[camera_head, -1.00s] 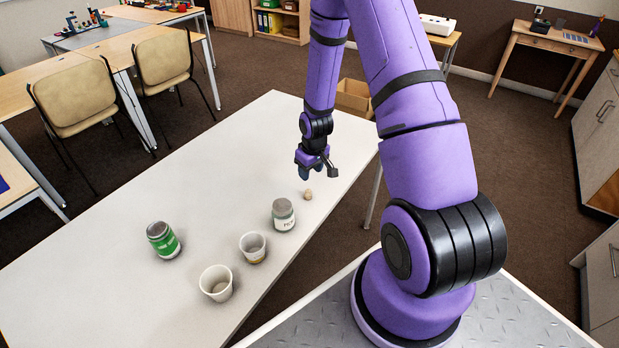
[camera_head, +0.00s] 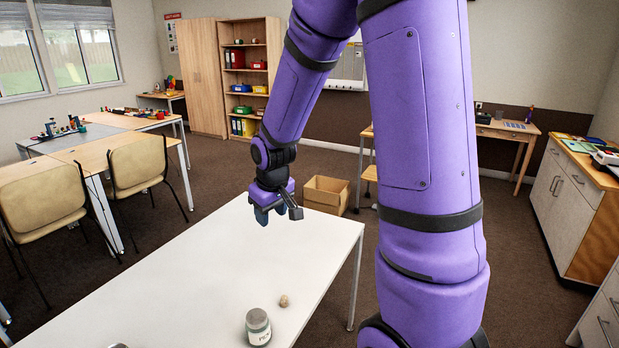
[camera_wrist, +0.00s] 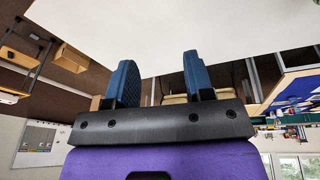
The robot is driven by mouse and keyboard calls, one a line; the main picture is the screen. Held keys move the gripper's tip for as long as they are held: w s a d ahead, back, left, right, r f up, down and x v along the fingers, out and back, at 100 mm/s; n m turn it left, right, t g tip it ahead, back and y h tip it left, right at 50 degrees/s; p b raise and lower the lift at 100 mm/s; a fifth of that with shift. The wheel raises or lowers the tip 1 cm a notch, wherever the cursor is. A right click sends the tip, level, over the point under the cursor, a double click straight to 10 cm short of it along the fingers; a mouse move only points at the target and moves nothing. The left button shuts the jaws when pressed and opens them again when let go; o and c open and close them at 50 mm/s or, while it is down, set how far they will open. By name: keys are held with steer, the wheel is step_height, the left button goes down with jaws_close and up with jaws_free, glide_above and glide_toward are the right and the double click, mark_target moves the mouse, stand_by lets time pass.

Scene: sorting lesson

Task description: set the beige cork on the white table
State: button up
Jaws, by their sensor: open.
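The beige cork (camera_head: 283,300) stands on the white table (camera_head: 190,290), just right of and behind a jar. My gripper (camera_head: 276,214) is above the far part of the table, well beyond the cork and apart from it. In the wrist view my gripper (camera_wrist: 160,80) shows two blue fingers spread apart with nothing between them. The bare white table top (camera_wrist: 150,30) fills the upper part of that view. The cork does not show in the wrist view.
A grey-lidded jar (camera_head: 258,327) stands next to the cork. Another lid (camera_head: 118,345) just shows at the bottom edge. A cardboard box (camera_head: 325,194) is on the floor past the table's far end. The table's middle is clear.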

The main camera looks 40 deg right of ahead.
steer(key=s+a+r+t, duration=0.1)
steer(key=s+a+r, duration=0.3)
steer(key=s+r, duration=0.5)
steer(key=s+a+r+t, duration=0.1)
steer(key=s+a+r, duration=0.3)
steer(key=s+r, duration=0.6)
steer(key=s, duration=0.3)
steer(key=shift+s+a+r+m+t+y, duration=0.15)
steer(key=shift+s+m+t+y, duration=0.15)
steer(key=shift+s+m+y, duration=0.1)
